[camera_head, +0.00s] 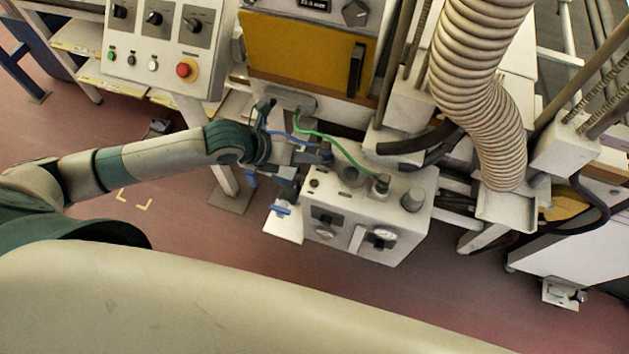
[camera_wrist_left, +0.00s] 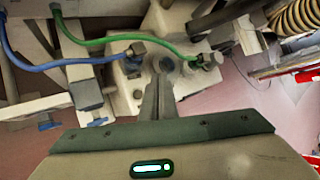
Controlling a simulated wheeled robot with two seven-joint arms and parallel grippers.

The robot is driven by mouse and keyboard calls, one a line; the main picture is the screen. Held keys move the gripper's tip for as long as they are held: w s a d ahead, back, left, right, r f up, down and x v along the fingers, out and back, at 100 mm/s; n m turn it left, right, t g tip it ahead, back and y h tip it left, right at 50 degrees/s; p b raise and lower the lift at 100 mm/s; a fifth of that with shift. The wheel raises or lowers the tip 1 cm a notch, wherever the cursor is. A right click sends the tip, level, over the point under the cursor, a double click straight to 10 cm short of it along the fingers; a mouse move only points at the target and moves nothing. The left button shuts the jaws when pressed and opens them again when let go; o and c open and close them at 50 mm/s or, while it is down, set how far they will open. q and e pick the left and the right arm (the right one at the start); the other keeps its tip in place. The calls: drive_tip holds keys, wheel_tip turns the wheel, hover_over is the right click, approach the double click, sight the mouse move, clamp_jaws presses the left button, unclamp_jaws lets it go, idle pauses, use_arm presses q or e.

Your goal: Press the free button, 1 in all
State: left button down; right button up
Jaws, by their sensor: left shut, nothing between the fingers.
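A white box (camera_head: 346,236) with gauges stands at the centre. On its top, a round grey button-like disc (camera_head: 352,177) sits between the blue and green hose fittings; it also shows in the left wrist view (camera_wrist_left: 166,64). No label reading "free" is legible. My left gripper (camera_head: 318,160) reaches in from the left over the box top. In the left wrist view its fingers (camera_wrist_left: 158,80) are shut and empty, their tips in front of the disc's lower edge; I cannot tell whether they touch it. My right gripper is not in view.
A blue hose (camera_wrist_left: 60,63) and a green hose (camera_wrist_left: 95,42) run close to the fingers. A grey knob (camera_head: 413,199) stands on the box's right. A control panel (camera_head: 135,75) with a red button (camera_head: 185,69) is at upper left. A ribbed duct (camera_head: 478,90) hangs at right.

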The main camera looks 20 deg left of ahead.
use_arm(q)
drive_tip(key=b, duration=0.6)
hover_over(314, 183)
drive_tip(key=a, duration=0.1)
drive_tip(key=f, duration=0.7)
drive_tip(key=shift+s+f, duration=0.15)
drive_tip(key=shift+s, duration=0.2)
drive_tip(key=shift+f+b, duration=0.35)
drive_tip(key=shift+f, duration=0.35)
drive_tip(key=shift+f, duration=0.15)
idle(0.5)
drive_tip(key=shift+f+b, duration=0.3)
drive_tip(key=shift+f, duration=0.35)
idle(0.8)
idle(0.3)
drive_tip(key=shift+r+p, duration=0.45)
drive_tip(key=shift+r, duration=0.35)
